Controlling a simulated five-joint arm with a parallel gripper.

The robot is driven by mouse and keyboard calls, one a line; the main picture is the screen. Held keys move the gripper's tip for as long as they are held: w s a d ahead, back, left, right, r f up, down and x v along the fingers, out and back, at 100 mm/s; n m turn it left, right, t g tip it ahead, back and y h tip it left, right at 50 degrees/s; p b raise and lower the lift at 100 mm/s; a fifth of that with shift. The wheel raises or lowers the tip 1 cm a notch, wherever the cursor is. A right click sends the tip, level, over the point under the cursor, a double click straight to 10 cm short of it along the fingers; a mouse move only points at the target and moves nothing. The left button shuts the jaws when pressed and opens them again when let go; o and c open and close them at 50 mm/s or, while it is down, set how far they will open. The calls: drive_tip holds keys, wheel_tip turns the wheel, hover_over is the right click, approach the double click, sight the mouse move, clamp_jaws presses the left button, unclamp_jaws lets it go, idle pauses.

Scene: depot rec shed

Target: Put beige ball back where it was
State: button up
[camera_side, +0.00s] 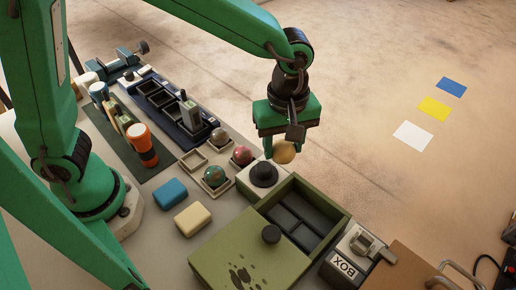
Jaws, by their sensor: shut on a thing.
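The beige ball (284,153) is held between the fingers of my gripper (280,145), up in the air past the far right edge of the table as the picture shows it. My gripper is shut on it, and its fingers hide part of the ball. Small square holders stand left of it: one holds a red ball (242,155), one holds a green ball (214,175). Two holders, the near-left one (194,160) and the one behind it (219,138), look empty.
A black knob on a white base (248,188) stands just below the ball. A green box (328,205) with its lid (235,262) slid aside is in front. Blue (170,192) and cream (192,220) blocks lie left. A dark tray (190,130) and an orange cylinder (140,140) stand behind.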

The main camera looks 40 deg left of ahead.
drive_tip(key=s+d+f+n, duration=0.1)
drive_tip(key=s+d+n, duration=0.2)
drive_tip(key=s+d, duration=0.1)
drive_tip(key=shift+s+d+f+n, duration=0.2)
drive_tip(key=shift+s+d+n, duration=0.15)
drive_tip(key=shift+d, duration=0.35)
drive_tip(key=shift+f, duration=4.8)
drive_tip(key=shift+f, duration=0.2)
drive_tip(key=o, duration=1.1)
drive_tip(key=shift+o, duration=0.2)
wheel_tip(320, 180, up, 8)
